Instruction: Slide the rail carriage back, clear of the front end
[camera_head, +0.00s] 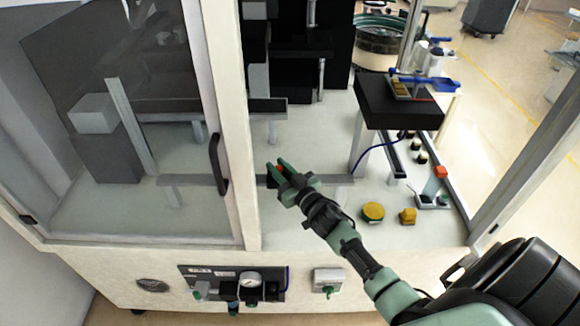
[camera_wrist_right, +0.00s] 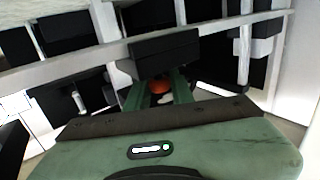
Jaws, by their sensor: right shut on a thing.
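My right gripper (camera_head: 279,170) reaches in through the open front of the machine enclosure. In the right wrist view its two green fingers (camera_wrist_right: 158,90) are closed around a small red-orange knob (camera_wrist_right: 158,85). The knob also shows between the fingertips in the head view (camera_head: 280,169). The knob sits at a black block, which looks like the rail carriage (camera_wrist_right: 165,52), lying across a long pale rail (camera_wrist_right: 85,68). In the head view the rail (camera_head: 334,180) runs left and right, and the carriage is mostly hidden behind my gripper. My left gripper is not in view.
A glass door with a black handle (camera_head: 217,163) stands left of my right arm. The pale deck behind the rail looks largely open.

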